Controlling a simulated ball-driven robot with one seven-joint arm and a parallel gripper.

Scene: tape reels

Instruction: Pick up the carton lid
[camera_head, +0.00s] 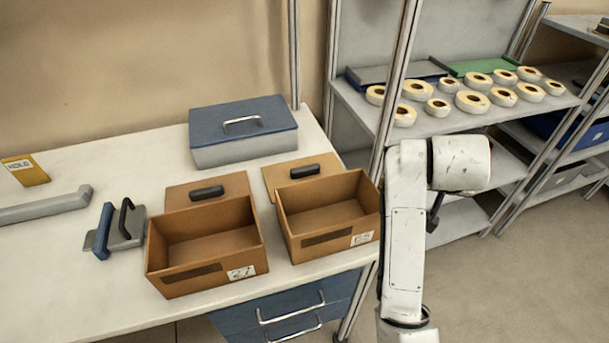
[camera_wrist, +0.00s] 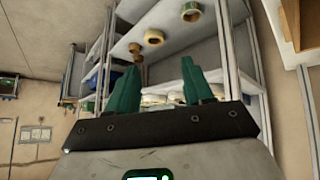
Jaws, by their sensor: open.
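Two flat brown carton lids with dark handles lie on the table in the head view. The left lid (camera_head: 236,184) lies behind the left open carton (camera_head: 207,280), and the right lid (camera_head: 271,173) lies behind the right open carton (camera_head: 310,246). The front edges of both lids are partly hidden by the cartons. My gripper (camera_wrist: 160,77) shows two green fingers spread apart with nothing between them in the wrist view. It points toward the shelves, and neither lid is recognisable there. In the head view my white arm stands right of the cartons.
A grey box with a blue lid (camera_head: 262,112) stands at the back of the table. A grey holder with blue and black parts (camera_head: 124,238) lies left of the cartons. A metal shelf post rises close by my arm. Tape reels (camera_head: 472,101) fill the shelf at right.

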